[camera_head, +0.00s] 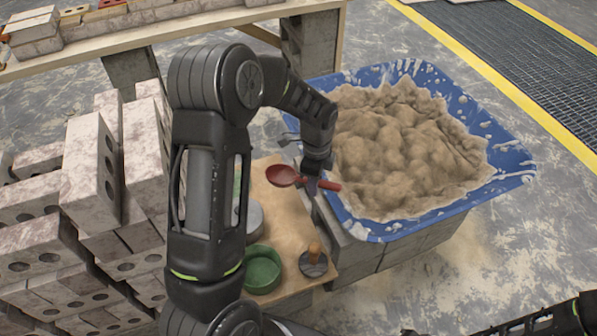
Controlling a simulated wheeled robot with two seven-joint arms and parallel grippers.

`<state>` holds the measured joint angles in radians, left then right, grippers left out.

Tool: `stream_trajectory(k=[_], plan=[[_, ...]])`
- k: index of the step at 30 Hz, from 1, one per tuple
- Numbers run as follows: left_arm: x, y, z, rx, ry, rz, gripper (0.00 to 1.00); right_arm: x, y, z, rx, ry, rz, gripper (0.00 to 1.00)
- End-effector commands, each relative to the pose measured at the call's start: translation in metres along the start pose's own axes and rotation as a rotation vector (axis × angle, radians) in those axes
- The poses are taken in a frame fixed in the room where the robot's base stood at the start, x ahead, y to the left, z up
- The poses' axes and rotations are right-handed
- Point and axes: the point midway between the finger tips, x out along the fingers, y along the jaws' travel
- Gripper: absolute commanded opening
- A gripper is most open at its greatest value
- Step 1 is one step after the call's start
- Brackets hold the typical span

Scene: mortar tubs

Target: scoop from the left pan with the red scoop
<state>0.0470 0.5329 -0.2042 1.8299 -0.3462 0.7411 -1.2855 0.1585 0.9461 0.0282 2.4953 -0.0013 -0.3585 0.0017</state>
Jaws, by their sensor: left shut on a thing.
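My left gripper (313,183) is shut on the red scoop (282,175), with the handle crossing between its fingers. The scoop's bowl points left and its handle end points right, towards the tub. The scoop is over the right edge of a small wooden board, just left of the blue tub (372,231). The tub is heaped with lumpy tan mortar (400,145) and its rim is splashed with pale mortar. It is the only large tub in view, so I cannot tell whether it is the left pan. My right gripper is not in view.
The board (287,209) holds a green bowl (263,270), a wooden-handled tool (314,260) and a grey round thing (253,221) partly behind my arm. Stacked bricks (90,180) fill the left. A wooden bench (165,29) stands behind.

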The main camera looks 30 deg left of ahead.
Motion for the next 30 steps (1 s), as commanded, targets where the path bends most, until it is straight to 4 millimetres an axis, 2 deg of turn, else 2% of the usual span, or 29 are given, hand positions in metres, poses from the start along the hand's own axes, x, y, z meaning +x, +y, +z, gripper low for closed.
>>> stream_trajectory(k=[1, 6, 12, 15, 20, 28, 30], plan=[[-0.026, 0.004, -0.013, -0.119, -0.001, 0.002, 0.0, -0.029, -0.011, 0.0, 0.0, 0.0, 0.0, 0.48], [-0.06, 0.015, -0.049, -0.581, -0.002, 0.001, 0.0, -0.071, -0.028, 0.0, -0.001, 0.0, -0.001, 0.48], [-0.089, 0.028, -0.08, -1.039, -0.005, -0.002, 0.0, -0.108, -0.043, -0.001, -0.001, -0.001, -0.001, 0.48], [-0.096, 0.033, -0.089, -1.188, -0.006, -0.004, 0.0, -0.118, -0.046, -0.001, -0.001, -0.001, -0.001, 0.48], [-0.099, 0.036, -0.096, -1.304, -0.005, -0.006, 0.0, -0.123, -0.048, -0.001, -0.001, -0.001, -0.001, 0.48], [-0.097, 0.036, -0.096, -1.319, -0.005, -0.006, 0.0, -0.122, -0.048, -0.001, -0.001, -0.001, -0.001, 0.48], [-0.097, 0.036, -0.096, -1.318, -0.005, -0.006, 0.0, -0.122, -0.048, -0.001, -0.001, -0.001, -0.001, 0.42]])
